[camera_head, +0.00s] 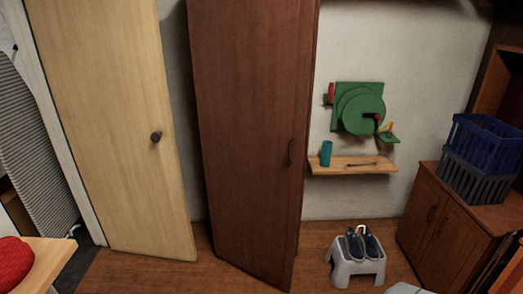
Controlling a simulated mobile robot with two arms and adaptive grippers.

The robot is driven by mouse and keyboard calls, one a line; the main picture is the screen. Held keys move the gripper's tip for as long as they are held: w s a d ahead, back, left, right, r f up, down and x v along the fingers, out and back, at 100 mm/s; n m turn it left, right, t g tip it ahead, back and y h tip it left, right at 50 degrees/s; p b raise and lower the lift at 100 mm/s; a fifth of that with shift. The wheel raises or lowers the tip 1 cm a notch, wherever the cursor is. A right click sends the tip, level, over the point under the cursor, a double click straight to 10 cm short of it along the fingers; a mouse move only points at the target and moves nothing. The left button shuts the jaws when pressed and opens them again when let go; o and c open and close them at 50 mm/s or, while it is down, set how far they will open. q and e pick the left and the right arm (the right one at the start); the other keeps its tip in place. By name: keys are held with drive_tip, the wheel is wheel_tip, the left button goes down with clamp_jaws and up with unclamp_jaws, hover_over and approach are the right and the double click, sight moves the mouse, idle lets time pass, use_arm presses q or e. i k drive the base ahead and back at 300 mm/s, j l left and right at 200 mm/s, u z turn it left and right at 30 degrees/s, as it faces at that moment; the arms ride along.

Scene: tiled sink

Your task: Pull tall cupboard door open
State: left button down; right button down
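The tall cupboard is dark reddish-brown wood and stands in the middle of the head view. Its broad door (240,140) runs from the top of the picture down to the floor. A small dark handle (290,152) sits near the right edge of that door. A narrow strip of wood shows to the right of the handle. I cannot tell whether the door is fully closed or slightly ajar, and the inside of the cupboard is hidden. Neither of my grippers is in view, and nothing is seen touching the handle.
A pale wooden door (110,120) with a dark knob (156,136) stands left. Right are a wall shelf (350,167), a grey stool (352,268) with shoes, and a low cabinet (445,240) bearing blue crates (487,150). A red cushion-like object (14,262) lies lower left.

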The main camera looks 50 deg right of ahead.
sight(252, 60)
drive_tip(key=i+l+u, duration=0.1)
drive_tip(key=l, duration=1.15)
drive_tip(key=l+u, duration=0.1)
drive_tip(key=l, duration=1.2)
